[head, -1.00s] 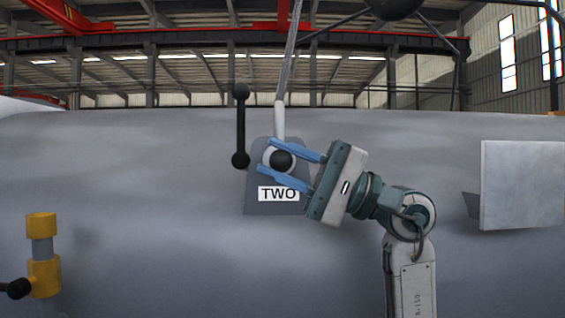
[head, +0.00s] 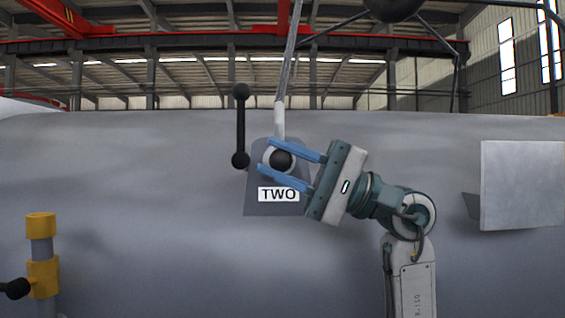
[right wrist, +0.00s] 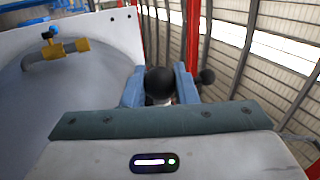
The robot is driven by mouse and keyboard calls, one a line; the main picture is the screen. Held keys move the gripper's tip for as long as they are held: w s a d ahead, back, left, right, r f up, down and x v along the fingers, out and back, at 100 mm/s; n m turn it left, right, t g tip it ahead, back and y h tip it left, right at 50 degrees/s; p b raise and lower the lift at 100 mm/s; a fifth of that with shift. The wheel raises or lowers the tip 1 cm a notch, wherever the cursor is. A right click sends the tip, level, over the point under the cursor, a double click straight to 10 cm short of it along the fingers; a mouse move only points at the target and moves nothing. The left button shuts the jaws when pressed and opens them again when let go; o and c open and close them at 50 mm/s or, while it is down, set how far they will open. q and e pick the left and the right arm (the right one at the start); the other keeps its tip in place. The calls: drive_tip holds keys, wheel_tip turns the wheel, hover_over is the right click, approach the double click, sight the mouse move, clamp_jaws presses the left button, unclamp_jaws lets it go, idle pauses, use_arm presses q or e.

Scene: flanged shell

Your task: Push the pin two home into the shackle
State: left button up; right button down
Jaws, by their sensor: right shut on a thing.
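The plate labelled TWO (head: 262,203) stands on the grey shell, with a white shackle end (head: 280,122) and sling line rising above it. My left gripper is not in view.
A black bar with ball ends (head: 241,125) stands just left of the plate. A yellow and grey fitting (head: 42,250) is at the lower left. A pale flat panel (head: 522,185) stands at the right. The shell's surface (head: 140,200) between them is clear.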

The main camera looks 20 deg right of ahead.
drive_tip(key=shift+w+d, duration=0.1)
drive_tip(key=shift+w, duration=0.25)
idle(0.3)
drive_tip(key=shift+w, duration=0.3)
drive_tip(key=shift+w+d, duration=0.2)
drive_tip(key=shift+w, duration=0.3)
drive_tip(key=shift+w+d+b, duration=0.15)
drive_tip(key=shift+w+d, duration=0.1)
drive_tip(key=shift+w, duration=0.55)
drive_tip(key=shift+w+d+b, duration=0.15)
drive_tip(key=shift+w+d, duration=0.05)
drive_tip(key=shift+w, duration=0.6)
drive_tip(key=shift+w+d+b, duration=0.15)
drive_tip(key=shift+w+d, duration=0.1)
drive_tip(key=shift+w, duration=0.55)
drive_tip(key=shift+w+d+r, duration=0.2)
drive_tip(key=shift+w+r, duration=0.05)
drive_tip(key=shift+w, duration=0.15)
drive_tip(key=shift+s+a, duration=0.1)
drive_tip(key=shift+s, duration=0.15)
drive_tip(key=shift+s+a+f+b, duration=0.1)
drive_tip(key=shift+s+f+b, duration=0.05)
drive_tip(key=shift+s+b, duration=0.2)
drive_tip(key=shift+s, duration=0.1)
